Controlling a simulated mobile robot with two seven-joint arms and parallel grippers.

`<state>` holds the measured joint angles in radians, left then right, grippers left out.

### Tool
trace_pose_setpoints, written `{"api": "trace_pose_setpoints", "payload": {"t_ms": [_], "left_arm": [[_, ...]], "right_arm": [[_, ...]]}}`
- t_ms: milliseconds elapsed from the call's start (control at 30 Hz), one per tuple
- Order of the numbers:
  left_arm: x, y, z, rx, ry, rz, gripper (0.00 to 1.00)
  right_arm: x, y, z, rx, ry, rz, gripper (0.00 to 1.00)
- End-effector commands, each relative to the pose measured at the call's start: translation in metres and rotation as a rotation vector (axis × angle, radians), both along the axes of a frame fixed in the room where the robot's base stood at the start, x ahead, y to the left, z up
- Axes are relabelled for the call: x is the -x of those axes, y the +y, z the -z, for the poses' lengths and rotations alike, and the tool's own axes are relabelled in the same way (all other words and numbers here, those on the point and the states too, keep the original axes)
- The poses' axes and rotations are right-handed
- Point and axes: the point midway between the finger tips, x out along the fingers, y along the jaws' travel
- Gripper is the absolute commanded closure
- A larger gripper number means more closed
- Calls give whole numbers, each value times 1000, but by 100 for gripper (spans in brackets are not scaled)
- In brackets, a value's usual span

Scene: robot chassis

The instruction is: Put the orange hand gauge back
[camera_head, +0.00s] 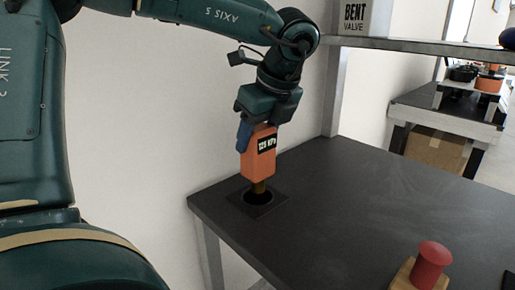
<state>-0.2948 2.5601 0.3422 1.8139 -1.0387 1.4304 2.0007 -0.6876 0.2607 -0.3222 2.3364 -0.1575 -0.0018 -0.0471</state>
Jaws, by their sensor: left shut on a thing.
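The orange hand gauge (259,165) is upright, with a small display reading about 125 kPa and a brass-coloured stem at its lower end. My left gripper (257,128) is shut on the top of the gauge from above. A dark square plate with a round black hole (269,207) lies at the table's left corner. The gauge's stem is directly over the hole in this view; whether its tip has entered the hole I cannot tell. My right gripper is not in view.
The dark table (350,190) is mostly clear. A red knob on a wooden block (432,265) stands at the front right. A shelf (430,47) with a box labelled BENT VALVE (362,18) hangs above. Another bench (450,115) stands behind.

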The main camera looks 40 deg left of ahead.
Motion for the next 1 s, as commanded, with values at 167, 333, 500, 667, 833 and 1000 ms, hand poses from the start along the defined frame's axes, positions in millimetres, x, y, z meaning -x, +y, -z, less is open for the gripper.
{"api": "trace_pose_setpoints", "payload": {"t_ms": [167, 333, 500, 667, 833, 1000], "left_arm": [[0, 0, 19, 0, -1, -1, 100], [0, 0, 17, 0, -2, 0, 100], [0, 0, 20, 1, 0, -1, 44], [0, 0, 20, 1, 0, -1, 31], [0, 0, 20, 0, 0, 0, 26], [0, 0, 18, 0, 0, 0, 26]], "right_arm": [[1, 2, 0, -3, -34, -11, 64], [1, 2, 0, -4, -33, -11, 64], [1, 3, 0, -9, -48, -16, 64], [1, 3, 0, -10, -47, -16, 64], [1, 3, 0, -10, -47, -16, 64], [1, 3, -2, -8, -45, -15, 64]]}}
